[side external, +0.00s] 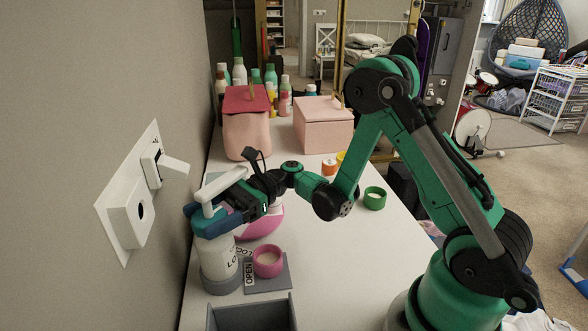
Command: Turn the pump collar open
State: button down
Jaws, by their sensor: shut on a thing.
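The pump bottle (218,258) is white with dark lettering and stands upright in a grey round holder at the left side of the white counter, near the wall. Its white pump head and spout (221,184) stick up above the collar. My gripper (210,221) comes in from the right and is shut around the collar just under the pump head. Its blue fingers hide most of the collar. A grey plate with an "OPEN" label (249,274) lies beside the bottle's base.
A pink cup (267,261) sits on the grey plate, close to the bottle. A grey open bin (252,314) is at the front. A pink rounded object (263,222) is behind my gripper. A white wall panel (131,205) is at the left. A green ring-shaped cup (375,198) stands right, with free counter around it.

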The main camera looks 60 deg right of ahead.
jog(key=shift+m+t, duration=0.4)
jog(key=shift+t, duration=0.2)
grip_release()
jog(key=shift+d, duration=0.1)
jog(key=shift+v, duration=2.75)
